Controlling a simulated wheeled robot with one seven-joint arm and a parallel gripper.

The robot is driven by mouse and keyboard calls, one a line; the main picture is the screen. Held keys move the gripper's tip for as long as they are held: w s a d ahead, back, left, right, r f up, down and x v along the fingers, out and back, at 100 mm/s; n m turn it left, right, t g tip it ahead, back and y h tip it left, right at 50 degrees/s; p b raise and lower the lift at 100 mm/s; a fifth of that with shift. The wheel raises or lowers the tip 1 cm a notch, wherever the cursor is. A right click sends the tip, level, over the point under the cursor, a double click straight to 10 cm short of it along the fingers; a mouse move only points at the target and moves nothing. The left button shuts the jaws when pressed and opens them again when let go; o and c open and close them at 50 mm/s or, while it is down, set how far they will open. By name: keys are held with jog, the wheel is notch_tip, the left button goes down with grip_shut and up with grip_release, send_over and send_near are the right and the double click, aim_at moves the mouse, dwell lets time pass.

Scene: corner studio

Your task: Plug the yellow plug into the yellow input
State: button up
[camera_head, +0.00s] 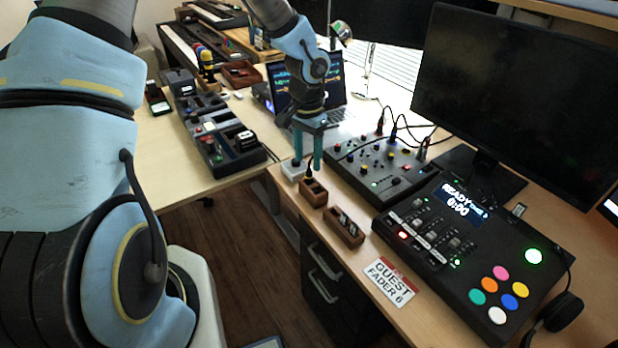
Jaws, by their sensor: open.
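My gripper (307,163) points down at the left end of the desk, its two teal fingers apart. It is over or just behind a small wooden holder (314,194). A thin dark piece stands up from that holder between or just below the fingers. I cannot tell its colour or whether it is the yellow plug. The black mixer (385,166) stands right of my gripper, with coloured knobs, small yellow spots and several cables at its back. I cannot make out which spot is the yellow input.
A second wooden holder (344,227) with dark pieces lies nearer. A black console (455,250) with coloured buttons, a "GUEST FADER 6" card (389,283) and a monitor (505,85) stand right. A white block (293,171) is beside the left finger. A laptop (308,85) stands behind.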

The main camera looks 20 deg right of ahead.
aim_at(309, 168)
jog(key=shift+d+f+p, duration=0.15)
jog(key=shift+f+p, duration=0.65)
jog(key=shift+f, duration=1.8)
jog(key=shift+c, duration=0.2)
grip_shut()
